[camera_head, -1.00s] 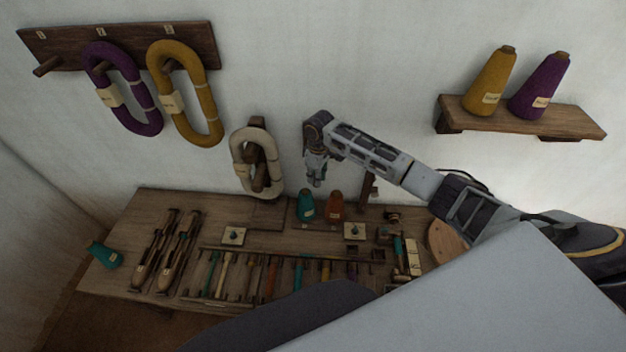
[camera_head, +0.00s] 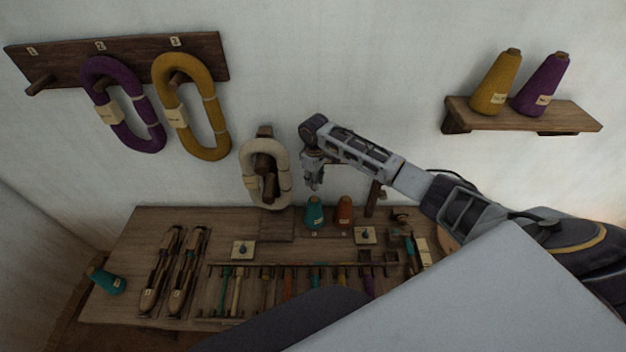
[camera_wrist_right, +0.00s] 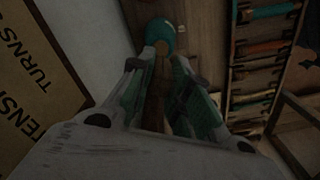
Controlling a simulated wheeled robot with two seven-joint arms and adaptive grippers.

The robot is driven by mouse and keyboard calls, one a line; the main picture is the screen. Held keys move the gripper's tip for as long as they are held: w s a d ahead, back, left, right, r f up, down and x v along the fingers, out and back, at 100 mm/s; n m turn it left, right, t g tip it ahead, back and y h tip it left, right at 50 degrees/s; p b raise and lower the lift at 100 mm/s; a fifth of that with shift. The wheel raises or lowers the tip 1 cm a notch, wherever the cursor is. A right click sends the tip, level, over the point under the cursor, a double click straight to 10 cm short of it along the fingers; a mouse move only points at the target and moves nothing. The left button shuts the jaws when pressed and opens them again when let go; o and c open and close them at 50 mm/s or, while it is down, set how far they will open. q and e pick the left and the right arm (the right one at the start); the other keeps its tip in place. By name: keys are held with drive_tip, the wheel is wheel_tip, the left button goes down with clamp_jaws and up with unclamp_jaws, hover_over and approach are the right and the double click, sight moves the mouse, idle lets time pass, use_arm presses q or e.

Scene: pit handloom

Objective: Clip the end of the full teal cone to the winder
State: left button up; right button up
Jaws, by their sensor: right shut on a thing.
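A teal cone (camera_head: 314,217) stands upright on the bench beside an orange cone (camera_head: 344,212); its rounded teal top also shows in the right wrist view (camera_wrist_right: 160,34). My right gripper (camera_head: 314,186) points down just above the teal cone, its fingers close together. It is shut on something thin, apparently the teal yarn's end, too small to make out. My left gripper is out of view.
The bench (camera_head: 140,232) holds two shuttles (camera_head: 170,262) and a rack of coloured bobbins (camera_head: 290,266). Yarn hanks (camera_head: 205,105) hang on the wall. Two cones stand on a shelf (camera_head: 530,117) at right. A lettered board (camera_wrist_right: 35,70) is close by in the wrist view.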

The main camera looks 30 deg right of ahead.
drive_tip(key=shift+f, duration=0.15)
drive_tip(key=shift+f+b, duration=0.55)
drive_tip(key=shift+f, duration=0.55)
drive_tip(key=shift+f+b, duration=1.35)
drive_tip(key=shift+b, duration=0.05)
drive_tip(key=shift+r, duration=0.1)
wheel_tip(320, 180, up, 2)
drive_tip(key=p, duration=0.3)
drive_tip(key=shift+r, duration=0.25)
drive_tip(key=shift+r+p, duration=0.45)
drive_tip(key=shift+r, duration=0.7)
